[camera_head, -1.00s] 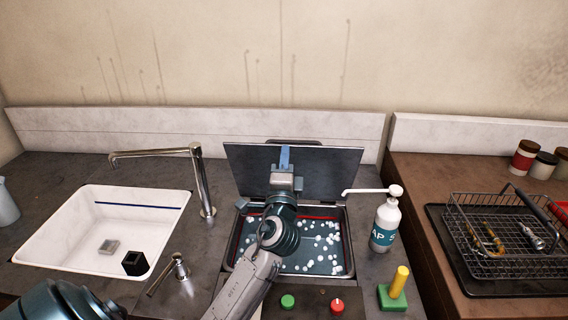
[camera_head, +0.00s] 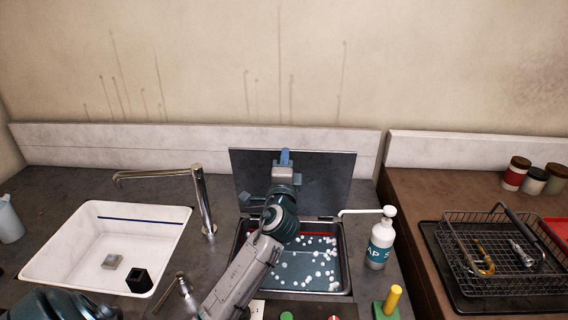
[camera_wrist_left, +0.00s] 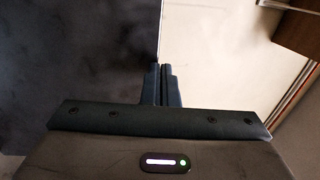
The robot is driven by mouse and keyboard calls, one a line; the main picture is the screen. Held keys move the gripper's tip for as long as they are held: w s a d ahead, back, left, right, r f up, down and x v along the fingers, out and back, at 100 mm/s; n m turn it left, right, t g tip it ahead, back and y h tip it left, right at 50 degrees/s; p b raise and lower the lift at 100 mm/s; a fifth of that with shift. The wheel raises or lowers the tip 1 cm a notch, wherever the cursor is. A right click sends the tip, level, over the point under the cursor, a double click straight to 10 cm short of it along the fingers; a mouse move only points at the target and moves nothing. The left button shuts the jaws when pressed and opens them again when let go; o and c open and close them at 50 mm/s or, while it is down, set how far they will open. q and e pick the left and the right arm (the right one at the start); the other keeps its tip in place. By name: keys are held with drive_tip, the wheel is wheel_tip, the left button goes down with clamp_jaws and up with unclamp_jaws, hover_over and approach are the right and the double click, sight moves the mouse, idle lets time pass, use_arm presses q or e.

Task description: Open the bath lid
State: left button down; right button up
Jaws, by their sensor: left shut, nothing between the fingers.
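The bath lid (camera_head: 328,180) is a dark grey panel standing raised at the back of the bath. The bath (camera_head: 347,262) is a steel-rimmed basin with dark liquid and white floating balls. My left gripper (camera_head: 285,156) is shut and empty, in front of the lid near its top edge. In the left wrist view the shut fingers (camera_wrist_left: 161,85) sit at the edge of the dark lid (camera_wrist_left: 80,50). I cannot tell whether they touch it. My left forearm hides part of the bath. The right gripper is not in view.
A white sink (camera_head: 60,246) with a tap (camera_head: 203,200) lies left of the bath. A soap bottle (camera_head: 381,243) stands close to its right. A wire basket (camera_head: 500,265) with brass parts sits on the right counter. The wall is behind.

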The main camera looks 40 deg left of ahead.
use_arm(q)
drive_tip(key=shift+g, duration=0.4)
drive_tip(key=p+x, duration=0.2)
drive_tip(key=x, duration=0.6)
drive_tip(key=shift+w+a+f, duration=0.1)
drive_tip(key=shift+w+a, duration=0.05)
drive_tip(key=shift+w, duration=0.25)
drive_tip(key=shift+w+a+f+g+h+p, duration=0.25)
drive_tip(key=shift+w+a+g+h+p, duration=0.05)
drive_tip(key=shift+w, duration=0.2)
